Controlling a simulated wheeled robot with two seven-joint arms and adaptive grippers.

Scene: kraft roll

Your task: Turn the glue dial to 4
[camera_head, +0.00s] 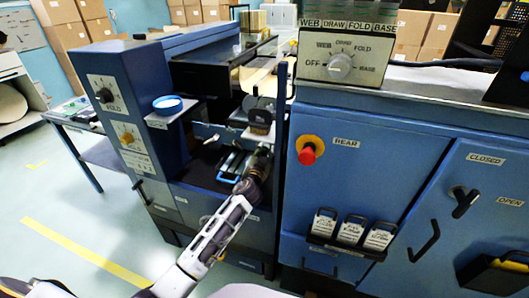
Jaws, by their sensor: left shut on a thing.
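My left arm comes in from the lower left, and its dark left gripper (262,150) reaches into the open bay of the blue machine. It is shut on a small part there, which the gripper hides; I cannot tell if this is the glue dial. A black dial (104,95) marked FOLD sits on the left panel. An orange dial (127,138) is on the panel below it, its label too small to read. Both are apart from my gripper. My right gripper is not in view.
A selector knob (340,67) is on the top box at right. A red button (307,155) marked REAR is on the right cabinet. A blue dish (167,103) stands on a small shelf left of the bay. A blue-handled tray (228,165) lies beside my gripper.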

